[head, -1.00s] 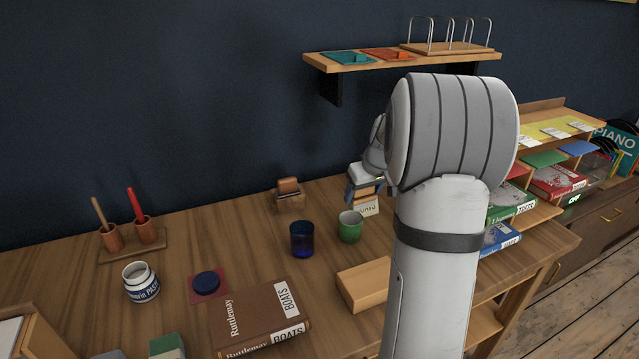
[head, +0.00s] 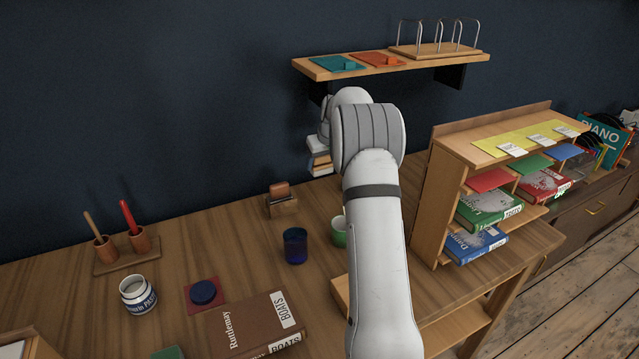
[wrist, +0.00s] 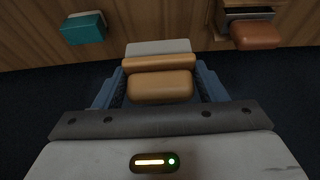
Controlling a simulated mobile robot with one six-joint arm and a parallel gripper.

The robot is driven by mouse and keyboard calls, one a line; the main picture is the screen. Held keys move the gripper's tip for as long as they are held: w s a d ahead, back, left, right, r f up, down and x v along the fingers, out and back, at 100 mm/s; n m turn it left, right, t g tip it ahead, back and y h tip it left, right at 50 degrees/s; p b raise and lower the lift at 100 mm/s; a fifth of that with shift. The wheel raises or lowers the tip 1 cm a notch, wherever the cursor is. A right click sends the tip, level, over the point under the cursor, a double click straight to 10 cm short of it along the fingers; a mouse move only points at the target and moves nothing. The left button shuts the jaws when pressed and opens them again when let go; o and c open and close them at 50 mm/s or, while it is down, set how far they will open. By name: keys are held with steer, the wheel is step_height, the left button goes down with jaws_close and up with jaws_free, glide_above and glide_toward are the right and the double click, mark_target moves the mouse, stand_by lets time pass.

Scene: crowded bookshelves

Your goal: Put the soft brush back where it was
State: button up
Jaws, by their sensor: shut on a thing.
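My gripper (wrist: 157,92) is shut on a tan wooden block with a pale grey strip along its far side, which I take to be the soft brush (wrist: 160,86). Its blue fingers lie on both sides of it in the wrist view. In the head view my gripper (head: 319,168) is at the end of the arm, in front of the dark wall, left of and below the wall shelf (head: 400,68). The held brush is partly hidden there by my wrist. A brown-topped block in a wooden holder (head: 282,207) stands on the table, lower left of the gripper.
The wall shelf carries a teal mat (head: 328,64), an orange mat (head: 368,58) and a wire rack. A blue cup (head: 295,247), green cup (head: 338,238), white jar (head: 137,294) and brown book (head: 250,325) are on the table. A book cubby (head: 437,190) stands right.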

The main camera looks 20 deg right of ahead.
steer(key=shift+w, duration=0.8)
step_height(320, 180, down, 11)
steer(key=p, duration=0.2)
steer(key=shift+p, duration=0.3)
steer(key=shift+w+f, duration=0.25)
steer(key=shift+f, duration=0.25)
steer(key=o, duration=0.9)
steer(key=shift+r, duration=0.1)
steer(key=shift+r, duration=0.15)
